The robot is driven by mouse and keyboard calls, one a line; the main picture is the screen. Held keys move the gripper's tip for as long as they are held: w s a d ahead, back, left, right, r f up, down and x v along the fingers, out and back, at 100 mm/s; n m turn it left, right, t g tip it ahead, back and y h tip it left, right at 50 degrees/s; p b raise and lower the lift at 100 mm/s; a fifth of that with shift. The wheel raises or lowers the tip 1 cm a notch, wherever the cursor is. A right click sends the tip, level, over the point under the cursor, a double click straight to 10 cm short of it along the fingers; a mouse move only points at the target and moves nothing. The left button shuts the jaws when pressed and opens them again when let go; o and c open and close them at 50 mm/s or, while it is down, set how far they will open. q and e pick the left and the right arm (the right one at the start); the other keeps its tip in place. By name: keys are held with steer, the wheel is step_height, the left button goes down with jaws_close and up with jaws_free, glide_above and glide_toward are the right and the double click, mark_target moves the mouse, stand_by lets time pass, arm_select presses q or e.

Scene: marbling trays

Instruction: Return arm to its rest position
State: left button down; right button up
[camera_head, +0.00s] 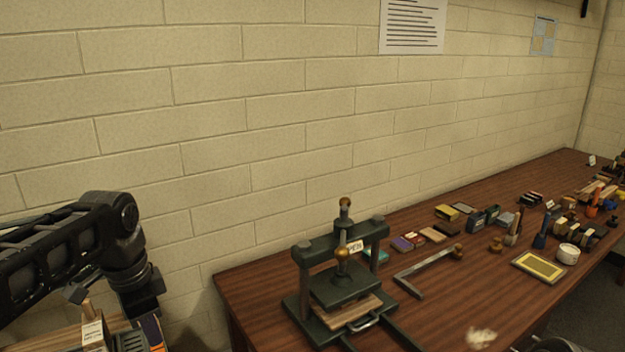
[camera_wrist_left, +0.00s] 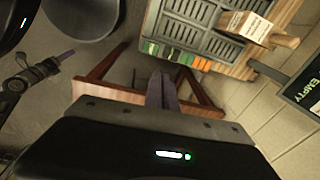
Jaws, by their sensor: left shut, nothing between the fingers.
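My left arm comes in from the left in the head view, bent at a black elbow-like joint. My left gripper (camera_head: 142,302) hangs at the lower left, apart from the table and in front of the wall. In the left wrist view its two fingers (camera_wrist_left: 162,90) are together with nothing between them. In that view it points down past a rack (camera_wrist_left: 205,18) of grey slotted trays, and the floor shows beyond. My right gripper is not in the head view.
A brown table (camera_head: 470,290) runs along the block wall (camera_head: 250,120). A green screw press (camera_head: 340,285) stands at its near left end. Small blocks, tools and a yellow-framed panel (camera_head: 540,266) lie further right. A labelled wooden piece (camera_wrist_left: 250,27) and a dark EMPTY sign (camera_wrist_left: 305,85) are near the rack.

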arm_select(q)
steer(key=w+d+f+n+t+h, duration=0.1)
steer(key=w+d+f+n+t, duration=0.25)
steer(key=w+d+f, duration=0.35)
steer(key=w+d+f+n+h, duration=0.1)
steer(key=d+f+n, duration=0.25)
steer(key=f, duration=0.55)
steer(key=w+d+f+n+h, duration=0.15)
steer(key=d+f, duration=0.25)
steer(key=f, duration=0.4)
steer(key=s+d+f+n+g, duration=0.1)
steer(key=s+d+f, duration=0.2)
steer(key=s+f, duration=0.4)
steer(key=s+d+f+n+g, duration=0.1)
steer(key=s+d+f+g, duration=0.1)
steer(key=s+f, duration=0.4)
steer(key=s+d+f+n+g, duration=0.1)
steer(key=s+d+f, duration=0.4)
steer(key=s, duration=0.9)
step_height(320, 180, down, 3)
steer(key=shift+s+r, duration=0.2)
steer(key=shift+s, duration=0.1)
steer(key=shift+h, duration=0.25)
